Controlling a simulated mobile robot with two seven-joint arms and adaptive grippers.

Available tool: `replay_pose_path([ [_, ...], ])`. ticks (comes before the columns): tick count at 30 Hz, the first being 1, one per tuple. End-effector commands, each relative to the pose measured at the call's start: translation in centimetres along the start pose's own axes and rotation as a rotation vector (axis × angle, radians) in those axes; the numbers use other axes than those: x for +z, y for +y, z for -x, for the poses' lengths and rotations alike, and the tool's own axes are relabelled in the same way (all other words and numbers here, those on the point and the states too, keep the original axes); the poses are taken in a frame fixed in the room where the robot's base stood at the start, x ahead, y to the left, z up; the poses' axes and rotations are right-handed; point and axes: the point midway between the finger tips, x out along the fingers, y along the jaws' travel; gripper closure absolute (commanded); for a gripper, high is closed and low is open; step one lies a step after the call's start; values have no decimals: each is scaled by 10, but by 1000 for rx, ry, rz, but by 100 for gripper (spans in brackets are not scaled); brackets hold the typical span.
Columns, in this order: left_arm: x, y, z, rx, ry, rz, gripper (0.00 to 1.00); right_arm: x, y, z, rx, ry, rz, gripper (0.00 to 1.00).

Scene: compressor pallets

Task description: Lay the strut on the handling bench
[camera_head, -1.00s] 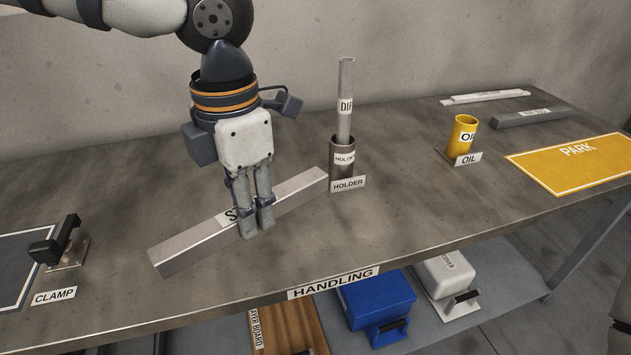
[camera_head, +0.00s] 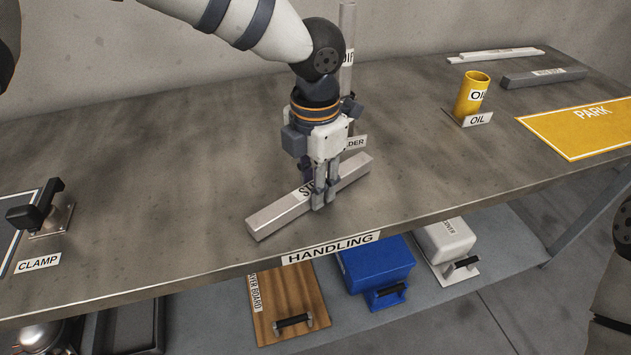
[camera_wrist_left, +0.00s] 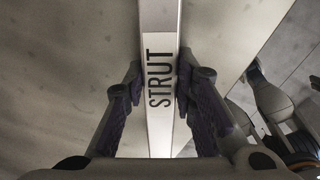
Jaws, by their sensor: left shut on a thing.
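The strut (camera_head: 277,216) is a light grey square bar labelled STRUT, lying level at a slant over the front middle of the handling bench (camera_head: 160,215). My left gripper (camera_head: 323,200) points down and is shut on the strut near its middle. In the left wrist view the strut (camera_wrist_left: 159,30) runs between the two fingers, with its label facing up. The strut is at or very close to the bench top; I cannot tell whether it touches. My right gripper is not seen.
A holder with a pipe stands behind my left gripper, partly hidden. The clamp (camera_head: 48,213) is at the left. The yellow oil cup (camera_head: 470,95), grey bars and yellow PARK mat (camera_head: 585,130) are at the right. The lower shelf bears a blue box (camera_head: 377,267) and a white cover.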

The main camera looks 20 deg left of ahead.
Motion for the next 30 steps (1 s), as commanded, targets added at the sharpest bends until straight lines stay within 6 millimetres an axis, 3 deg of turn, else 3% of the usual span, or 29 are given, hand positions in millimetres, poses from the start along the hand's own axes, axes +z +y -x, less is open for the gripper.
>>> replay_pose_path([
  [4, 0, 0, -2, 0, -1, 1, 100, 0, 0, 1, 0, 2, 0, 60],
  [5, 0, 0, -2, 0, -1, 1, 73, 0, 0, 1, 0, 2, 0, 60],
  [7, 0, 0, -2, 0, -1, 1, 57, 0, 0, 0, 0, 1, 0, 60],
  [8, 0, 0, -2, 0, -1, 1, 55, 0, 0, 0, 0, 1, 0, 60],
  [18, 0, 0, 5, 0, -3, 1, 55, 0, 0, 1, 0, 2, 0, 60],
  [30, 1, 0, 104, 0, -4, 3, 55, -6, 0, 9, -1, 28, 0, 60],
])
